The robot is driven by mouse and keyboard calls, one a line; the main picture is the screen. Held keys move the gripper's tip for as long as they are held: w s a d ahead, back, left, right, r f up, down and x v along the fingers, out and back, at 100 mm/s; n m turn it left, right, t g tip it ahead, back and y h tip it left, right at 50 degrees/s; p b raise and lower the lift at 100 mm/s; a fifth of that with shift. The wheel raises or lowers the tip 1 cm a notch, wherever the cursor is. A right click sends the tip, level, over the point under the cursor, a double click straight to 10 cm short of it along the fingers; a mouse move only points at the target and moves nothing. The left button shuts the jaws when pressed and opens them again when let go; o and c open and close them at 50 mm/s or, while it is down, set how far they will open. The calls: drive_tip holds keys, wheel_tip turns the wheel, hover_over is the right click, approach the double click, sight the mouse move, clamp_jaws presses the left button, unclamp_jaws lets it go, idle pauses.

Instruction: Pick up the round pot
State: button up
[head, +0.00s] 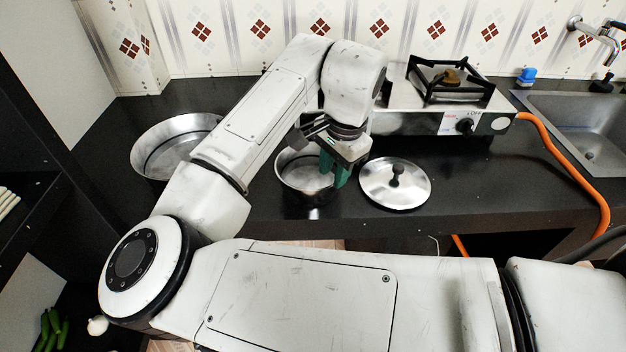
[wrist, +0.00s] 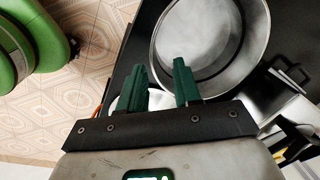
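A round metal pot (head: 292,182) with an open top stands on the black counter, partly hidden by my gripper. A round metal pot also fills the upper right of the wrist view (wrist: 240,75). My gripper (head: 334,178) points down at the right side of the pot. In the wrist view, its green fingers (wrist: 160,72) are apart with nothing held between them. The right finger overlaps the pot's rim and the left finger lies outside it. I cannot tell whether either touches the pot.
A larger metal pot (head: 150,150) stands at the left, partly behind my arm. A round lid with a black knob (head: 412,190) lies right of the smaller pot. Behind are a stove (head: 410,122), an orange hose (head: 570,170) and a sink (head: 590,145).

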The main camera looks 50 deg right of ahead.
sight(330, 194)
drive_tip(key=shift+w+f+b, duration=0.15)
drive_tip(key=shift+f+b, duration=0.05)
drive_tip(key=shift+f, duration=1.5)
drive_tip(key=shift+w+f+b, duration=0.1)
drive_tip(key=shift+f+b, duration=0.05)
drive_tip(key=shift+f, duration=1.5)
drive_tip(key=shift+c, duration=0.4)
clamp_jaws()
